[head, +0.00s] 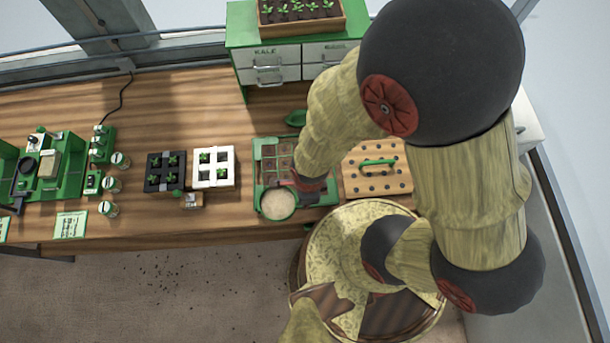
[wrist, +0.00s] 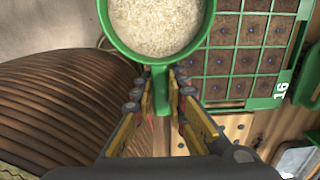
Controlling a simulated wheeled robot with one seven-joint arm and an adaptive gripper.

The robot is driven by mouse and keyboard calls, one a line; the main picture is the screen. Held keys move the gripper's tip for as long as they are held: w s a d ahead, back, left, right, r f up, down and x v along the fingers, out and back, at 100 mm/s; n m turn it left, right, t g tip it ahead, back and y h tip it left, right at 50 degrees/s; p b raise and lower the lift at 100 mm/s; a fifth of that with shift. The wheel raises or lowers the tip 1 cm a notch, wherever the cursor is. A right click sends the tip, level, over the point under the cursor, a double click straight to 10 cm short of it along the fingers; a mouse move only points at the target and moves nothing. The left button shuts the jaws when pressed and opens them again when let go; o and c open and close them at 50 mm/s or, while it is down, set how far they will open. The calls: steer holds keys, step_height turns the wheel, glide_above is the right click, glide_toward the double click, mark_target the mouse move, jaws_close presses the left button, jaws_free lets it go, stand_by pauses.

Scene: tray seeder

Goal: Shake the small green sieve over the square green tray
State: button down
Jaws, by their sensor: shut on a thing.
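The small green sieve (head: 277,205) is round and filled with pale grains. My gripper (wrist: 160,100) is shut on the sieve's green handle in the wrist view, where the sieve's bowl (wrist: 157,22) sits at the top. The square green tray (head: 258,166) has soil-filled cells and lies on the wooden bench. In the head view the sieve overlaps the tray's front left corner. In the wrist view the tray (wrist: 233,88) shows at the right, beside the bowl, with a "16" label. My arm hides the tray's right side and most of the gripper in the head view.
A dibber board (head: 377,183) with a green handle lies right of the tray. A black seedling tray (head: 165,172) and a white one (head: 213,168) stand to the left. A green drawer cabinet (head: 282,62) stands behind.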

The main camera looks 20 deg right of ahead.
steer(key=shift+w+f, duration=0.15)
steer(key=shift+f, duration=0.35)
steer(key=w+d+b, duration=0.1)
steer(key=w+b, duration=0.1)
steer(key=w, duration=0.6)
steer(key=w+d+b, duration=0.2)
steer(key=w, duration=0.7)
steer(key=w+d+b, duration=0.2)
steer(key=w, duration=0.6)
steer(key=shift+w+d+r+b, duration=0.1)
steer(key=shift+w+r+b, duration=0.1)
steer(key=shift+w+b, duration=0.15)
steer(key=d, duration=0.3)
steer(key=s+d, duration=0.1)
steer(key=d, duration=0.3)
steer(key=s+d+b, duration=0.1)
steer(key=d, duration=0.2)
steer(key=shift+d, duration=0.4)
steer(key=s+a+p, duration=0.1)
steer(key=s+p, duration=0.1)
steer(key=s, duration=0.6)
steer(key=s+a+p, duration=0.2)
steer(key=s, duration=0.7)
steer(key=s+a+p, duration=0.2)
steer(key=s, duration=0.6)
steer(key=shift+s+a+r, duration=0.1)
steer(key=shift+s+a, duration=0.1)
steer(key=shift+s, duration=0.15)
steer(key=r+p, duration=0.4)
steer(key=shift+s, duration=0.2)
